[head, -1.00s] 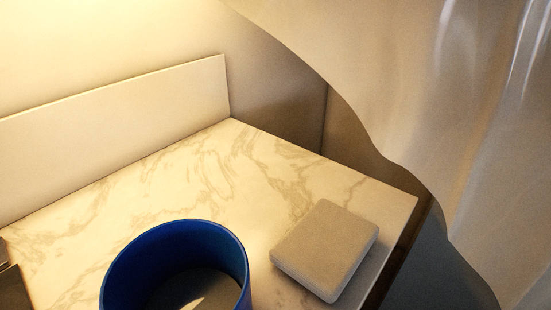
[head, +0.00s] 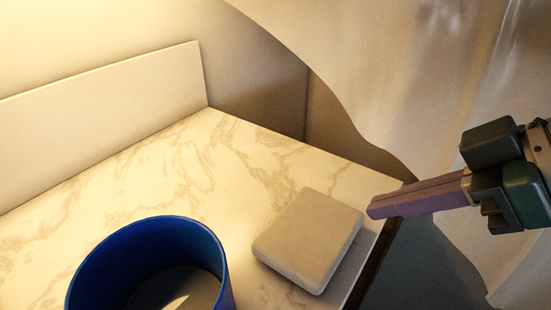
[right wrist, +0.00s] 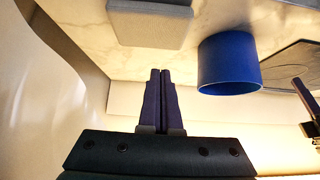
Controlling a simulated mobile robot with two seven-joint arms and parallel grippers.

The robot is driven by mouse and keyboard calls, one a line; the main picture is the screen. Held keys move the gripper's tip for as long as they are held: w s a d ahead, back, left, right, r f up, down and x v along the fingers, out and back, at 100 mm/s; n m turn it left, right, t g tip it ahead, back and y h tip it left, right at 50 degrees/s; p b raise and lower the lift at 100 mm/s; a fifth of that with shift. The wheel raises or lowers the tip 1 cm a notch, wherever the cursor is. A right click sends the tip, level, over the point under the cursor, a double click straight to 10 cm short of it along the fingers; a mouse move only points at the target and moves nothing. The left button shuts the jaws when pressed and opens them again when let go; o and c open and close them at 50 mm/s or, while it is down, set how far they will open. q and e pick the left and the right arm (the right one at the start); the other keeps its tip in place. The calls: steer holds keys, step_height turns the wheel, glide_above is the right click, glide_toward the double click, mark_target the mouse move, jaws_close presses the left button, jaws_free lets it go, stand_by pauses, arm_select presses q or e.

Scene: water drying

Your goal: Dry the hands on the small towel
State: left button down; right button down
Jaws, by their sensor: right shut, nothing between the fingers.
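The small towel (head: 310,236) is a folded, thick grey-beige square. It lies flat on the marble counter near its right edge. In the right wrist view the towel (right wrist: 150,22) is at the top, beyond my fingertips. My right gripper (head: 373,210) comes in from the right, with purple fingers pointing left. It appears just right of the towel, near the counter's edge, and does not visibly touch it. In the right wrist view my right gripper (right wrist: 160,73) has its fingers together with nothing between them. My left gripper does not show in the head view.
A blue round container (head: 150,262), open at the top, stands left of the towel. The marble counter (head: 185,170) is clear behind them. A pale translucent curtain (head: 340,60) hangs at the right. A dark flat thing (right wrist: 290,62) and an unclear dark object (right wrist: 304,98) show in the right wrist view.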

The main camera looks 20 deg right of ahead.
steer(key=shift+w+d+r, duration=0.25)
steer(key=shift+w+r, duration=0.05)
steer(key=shift+w, duration=0.05)
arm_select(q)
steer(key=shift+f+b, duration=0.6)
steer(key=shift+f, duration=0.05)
arm_select(e)
glide_above(303, 233)
steer(key=s+d, duration=0.2)
step_height(303, 233, down, 7)
steer(key=shift+s+a+f, duration=0.1)
steer(key=shift+s+a, duration=0.05)
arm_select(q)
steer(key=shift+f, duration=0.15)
arm_select(e)
step_height(303, 233, down, 3)
steer(key=shift+r, duration=0.2)
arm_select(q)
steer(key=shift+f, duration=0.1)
arm_select(e)
steer(key=shift+f, duration=0.65)
